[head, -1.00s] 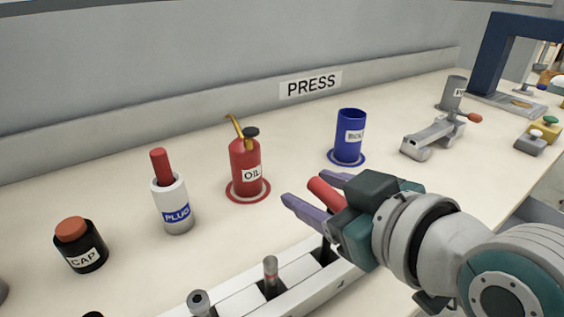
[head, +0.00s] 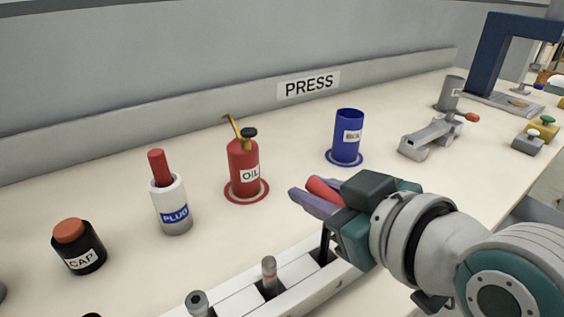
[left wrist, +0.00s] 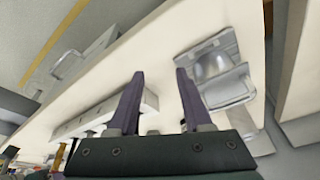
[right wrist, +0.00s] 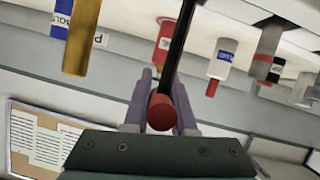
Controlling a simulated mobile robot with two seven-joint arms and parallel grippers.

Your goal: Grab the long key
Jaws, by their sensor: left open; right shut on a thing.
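The long key shows as a red handle (head: 323,190) with a thin black shaft (head: 326,240) running down to the white rack (head: 240,290). My right gripper (head: 304,192) is shut around the red handle, above the rack's right end. In the right wrist view, the handle's round red end (right wrist: 161,112) sits between the purple fingers, and the black shaft (right wrist: 182,40) runs away from them. Whether the shaft's lower tip is still inside the rack slot cannot be told. My left gripper (left wrist: 158,88) is open and empty in the left wrist view, and is not in the head view.
Behind the rack stand a black CAP jar (head: 78,245), a white PLUG bottle (head: 171,207), a red OIL can (head: 243,165) and a blue cup (head: 348,135). A grey clamp (head: 430,138) and blue press (head: 490,60) are at the right. Two grey-topped pieces stand in the rack.

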